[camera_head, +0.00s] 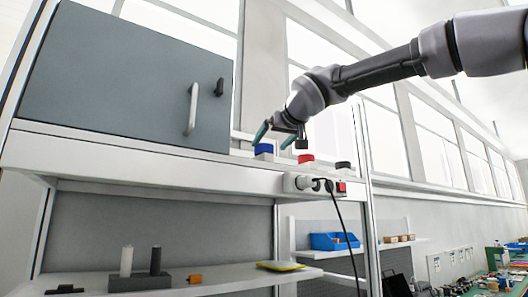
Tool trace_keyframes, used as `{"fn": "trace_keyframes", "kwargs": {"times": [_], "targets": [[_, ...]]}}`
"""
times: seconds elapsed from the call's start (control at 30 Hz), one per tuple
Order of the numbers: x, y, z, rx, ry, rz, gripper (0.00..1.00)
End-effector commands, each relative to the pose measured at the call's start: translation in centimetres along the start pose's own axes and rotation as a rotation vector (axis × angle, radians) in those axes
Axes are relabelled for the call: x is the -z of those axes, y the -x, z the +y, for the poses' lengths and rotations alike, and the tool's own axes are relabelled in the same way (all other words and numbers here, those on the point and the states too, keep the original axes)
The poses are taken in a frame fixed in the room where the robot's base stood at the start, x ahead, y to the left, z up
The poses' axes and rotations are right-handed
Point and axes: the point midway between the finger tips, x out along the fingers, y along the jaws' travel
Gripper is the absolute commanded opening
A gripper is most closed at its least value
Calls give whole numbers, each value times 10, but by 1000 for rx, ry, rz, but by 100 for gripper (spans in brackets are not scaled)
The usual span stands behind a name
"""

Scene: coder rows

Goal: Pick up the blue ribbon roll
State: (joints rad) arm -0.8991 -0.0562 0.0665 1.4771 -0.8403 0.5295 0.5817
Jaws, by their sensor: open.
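The blue ribbon roll (264,149) sits on the upper shelf (150,150), near its front edge and right of the grey cabinet. My gripper (276,138) is open, with its fingers pointing down and to the left. One finger overlaps the area just above the blue roll in the picture, and the other is to its right. Whether either finger touches the roll I cannot tell. A red roll (306,158) and a black roll (343,165) stand in a row to the right of the blue one.
A grey cabinet (125,75) with a light handle fills the shelf's left. A power strip (305,183) with a hanging cord is on the shelf front. The lower shelf (225,278) holds small items. A blue bin (335,241) stands behind at right.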

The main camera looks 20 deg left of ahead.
Motion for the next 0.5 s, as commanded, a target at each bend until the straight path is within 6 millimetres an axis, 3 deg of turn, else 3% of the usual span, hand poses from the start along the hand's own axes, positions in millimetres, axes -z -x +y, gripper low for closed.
{"fn": "trace_keyframes", "kwargs": {"times": [0.3, 0.5], "targets": [[0, -44, -4, -1, -1, -3, 100], [1, -50, -4, -1, -1, -1, 100]]}}
